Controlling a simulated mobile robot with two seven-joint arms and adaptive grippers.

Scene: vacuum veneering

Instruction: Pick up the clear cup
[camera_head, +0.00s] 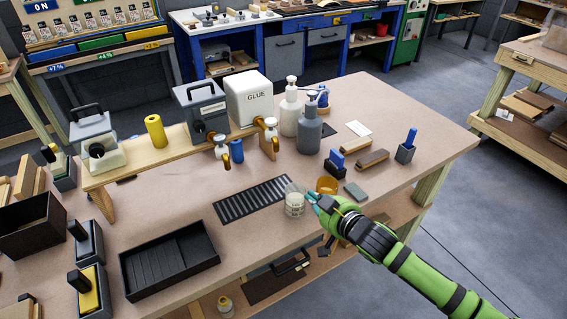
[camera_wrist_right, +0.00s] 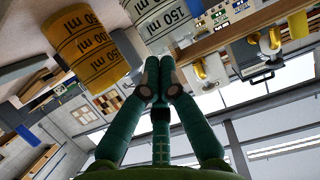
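The clear cup (camera_head: 294,205) stands upright near the front edge of the workbench, with whitish markings on its wall. It also shows close up in the right wrist view (camera_wrist_right: 165,14), printed "150 ml" and cut off at the top edge. My right gripper (camera_head: 313,198) has teal fingers just to the right of the cup; I cannot tell whether they touch it. In the wrist view its fingers (camera_wrist_right: 160,82) converge below the cup in the picture, with nothing visible between them. Their true gap is unclear. My left gripper is not in view.
An amber cup (camera_head: 327,185) stands just behind my right gripper and shows in the wrist view (camera_wrist_right: 88,45). A black slotted grille (camera_head: 251,201) lies left of the clear cup. A grey bottle (camera_head: 309,132), pump bottle (camera_head: 289,108) and glue box (camera_head: 249,98) stand behind.

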